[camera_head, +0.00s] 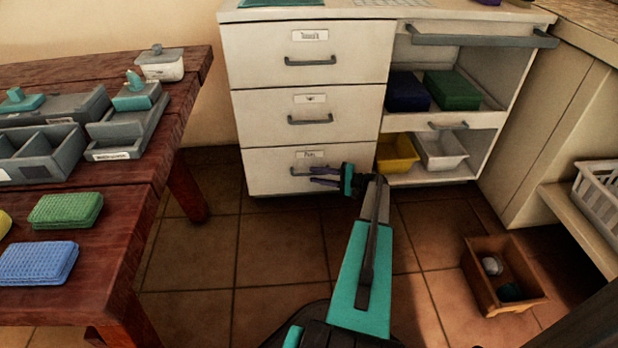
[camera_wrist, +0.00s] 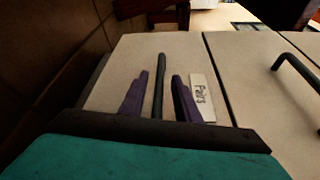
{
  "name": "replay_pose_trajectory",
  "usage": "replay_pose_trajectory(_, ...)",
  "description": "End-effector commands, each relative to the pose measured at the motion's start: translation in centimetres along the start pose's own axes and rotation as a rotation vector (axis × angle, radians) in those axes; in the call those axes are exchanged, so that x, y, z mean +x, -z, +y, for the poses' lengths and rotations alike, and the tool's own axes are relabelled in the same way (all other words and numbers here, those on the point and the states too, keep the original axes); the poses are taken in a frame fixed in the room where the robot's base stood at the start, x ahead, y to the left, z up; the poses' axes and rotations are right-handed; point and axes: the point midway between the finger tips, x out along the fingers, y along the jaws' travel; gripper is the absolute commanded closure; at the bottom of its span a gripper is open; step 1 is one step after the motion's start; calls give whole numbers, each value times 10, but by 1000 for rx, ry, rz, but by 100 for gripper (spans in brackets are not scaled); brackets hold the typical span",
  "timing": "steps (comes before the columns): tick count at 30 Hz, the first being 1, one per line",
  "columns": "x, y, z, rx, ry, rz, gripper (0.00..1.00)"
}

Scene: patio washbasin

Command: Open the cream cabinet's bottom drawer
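The cream cabinet (camera_head: 236,60) has three stacked drawers on its left side. The bottom drawer (camera_head: 268,172) looks shut, its front flush with the drawers above. It has a dark bar handle (camera_head: 297,171) and a small white label, which also shows in the wrist view (camera_wrist: 201,97). My gripper (camera_head: 312,176) is at the bottom drawer's front and covers part of the handle. In the wrist view its two purple fingers (camera_wrist: 159,92) are open, one on each side of the handle (camera_wrist: 160,72), with gaps visible between fingers and bar.
A wooden table (camera_head: 150,190) with trays and sponges stands on the left. A wooden box (camera_head: 480,280) lies on the floor at right. The cabinet's right side has open shelves with bins (camera_head: 440,150). The tiled floor before the drawers is clear apart from my arm.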

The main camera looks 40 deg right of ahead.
Motion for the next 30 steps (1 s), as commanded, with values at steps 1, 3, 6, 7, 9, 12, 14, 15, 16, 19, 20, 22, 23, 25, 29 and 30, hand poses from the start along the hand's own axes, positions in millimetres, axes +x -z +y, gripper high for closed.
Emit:
replay_pose_trajectory(1, 8, 0, 2, 0, 0, -1, 71)
replay_pose_trajectory(3, 16, 0, 2, 0, 0, -2, 71)
replay_pose_trajectory(6, 26, 0, 2, 0, 0, -1, 71)
replay_pose_trajectory(7, 28, 0, 1, 0, 0, 0, 71)
replay_pose_trajectory(9, 32, 0, 1, 0, 0, 0, 71)
replay_pose_trajectory(12, 35, 0, 0, 1, 1, 0, 71)
replay_pose_trajectory(14, 36, 0, 0, 1, 1, 0, 71)
replay_pose_trajectory(15, 36, 0, 0, 1, 1, 0, 71)
replay_pose_trajectory(16, 36, 0, 0, 1, 1, 0, 71)
replay_pose_trajectory(19, 36, 0, 0, 1, 0, 0, 71)
replay_pose_trajectory(20, 36, 0, 0, 1, 0, 0, 71)
replay_pose_trajectory(22, 36, 0, 0, 1, 0, 0, 76)
replay_pose_trajectory(23, 36, 0, 0, 1, 0, 0, 81)
replay_pose_trajectory(25, 36, 0, 0, 1, 0, 0, 92)
replay_pose_trajectory(29, 36, 0, 0, 1, 0, 0, 100)
replay_pose_trajectory(30, 36, 0, 0, 1, 0, 0, 100)
